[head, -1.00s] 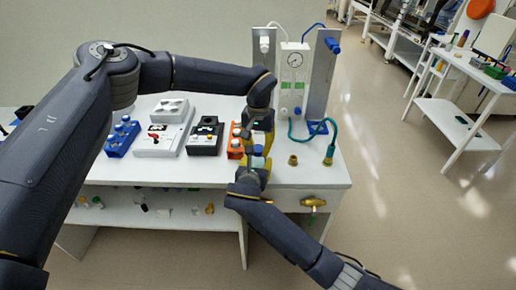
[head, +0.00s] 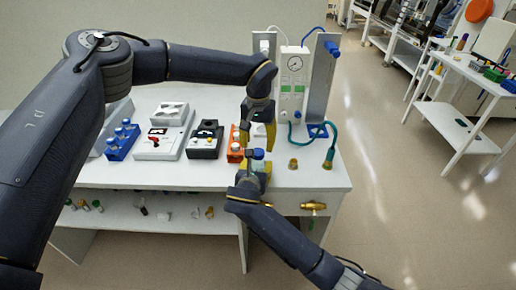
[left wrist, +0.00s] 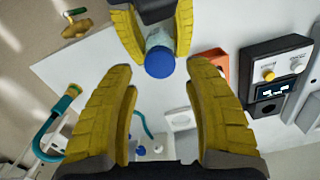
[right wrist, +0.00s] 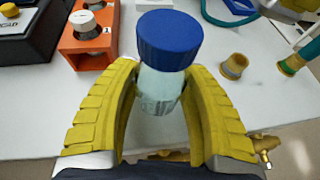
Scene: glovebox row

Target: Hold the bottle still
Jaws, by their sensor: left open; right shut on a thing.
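The bottle is a small clear, pale-teal one (right wrist: 158,92) with a blue cap (right wrist: 169,40). My right gripper (right wrist: 158,100) is shut on the bottle's body, and the cap stands clear above the fingers. In the head view the bottle's blue cap (head: 257,154) shows at the right gripper (head: 255,166), over the table's front part. My left gripper (head: 258,132) is open and empty, just above and behind the cap. In the left wrist view the cap (left wrist: 160,62) lies beyond the open left fingertips (left wrist: 160,85), apart from them.
An orange block (head: 236,145) stands just left of the bottle. A black box (head: 205,140), a white box (head: 164,135) and a blue rack (head: 122,141) stand further left. A brass fitting (head: 293,164) and a teal hose (head: 325,148) are at the right. The gauge panel (head: 293,80) stands behind.

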